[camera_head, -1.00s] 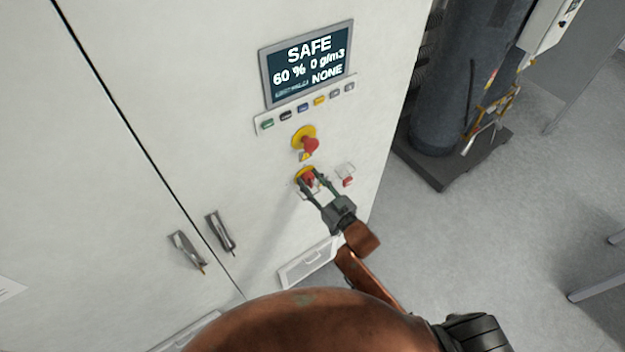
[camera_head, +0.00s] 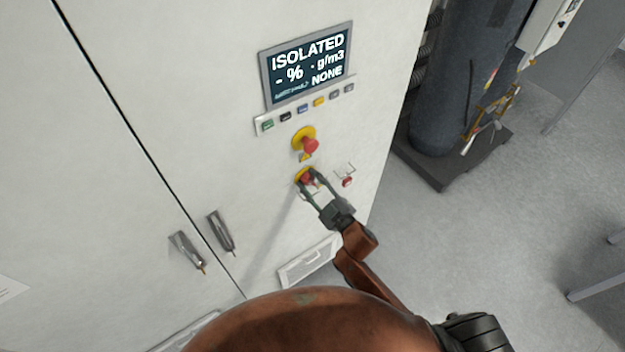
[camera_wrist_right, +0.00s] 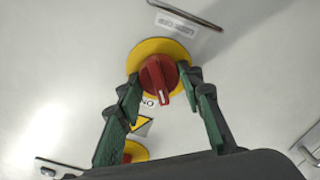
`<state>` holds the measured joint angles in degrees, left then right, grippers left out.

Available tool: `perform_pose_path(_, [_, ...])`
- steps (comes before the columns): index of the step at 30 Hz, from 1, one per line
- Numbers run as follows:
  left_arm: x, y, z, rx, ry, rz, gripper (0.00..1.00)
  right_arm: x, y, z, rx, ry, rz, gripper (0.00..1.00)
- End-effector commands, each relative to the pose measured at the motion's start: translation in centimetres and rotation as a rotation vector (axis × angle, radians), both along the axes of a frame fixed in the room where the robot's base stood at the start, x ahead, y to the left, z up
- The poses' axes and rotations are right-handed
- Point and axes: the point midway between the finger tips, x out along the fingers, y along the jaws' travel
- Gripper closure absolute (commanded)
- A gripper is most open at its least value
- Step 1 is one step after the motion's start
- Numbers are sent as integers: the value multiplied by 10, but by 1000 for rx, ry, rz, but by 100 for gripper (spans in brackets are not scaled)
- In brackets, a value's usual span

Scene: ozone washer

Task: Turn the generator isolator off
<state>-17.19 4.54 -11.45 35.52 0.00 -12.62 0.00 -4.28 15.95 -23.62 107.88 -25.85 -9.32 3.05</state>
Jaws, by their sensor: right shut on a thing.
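The generator isolator is a red rotary knob (camera_head: 306,178) on a yellow round plate, low on the white cabinet's front. My right gripper (camera_head: 313,180) is shut on the knob, a green-grey finger on each side; the same gripper (camera_wrist_right: 163,88) shows in the wrist view. The display (camera_head: 307,64) reads "ISOLATED", dashes and "NONE". My left gripper is not in view.
A red mushroom button (camera_head: 310,144) on a yellow plate sits just above the isolator. A row of small buttons (camera_head: 303,108) lies under the display. A small red item (camera_head: 347,181) hangs at the right. Door handles (camera_head: 221,232) are at lower left. A dark cylinder (camera_head: 447,90) stands right of the cabinet.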

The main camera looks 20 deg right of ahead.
Motion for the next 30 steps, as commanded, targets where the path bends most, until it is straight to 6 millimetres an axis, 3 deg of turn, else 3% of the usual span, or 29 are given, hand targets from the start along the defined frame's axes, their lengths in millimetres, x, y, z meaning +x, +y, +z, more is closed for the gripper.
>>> perform_pose_path(18, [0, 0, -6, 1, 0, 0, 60, 1, 0, -1, -547, -201, -2, 90])
perform_pose_path(30, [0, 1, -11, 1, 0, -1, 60, 1, 0, -2, -814, -296, -4, 90])
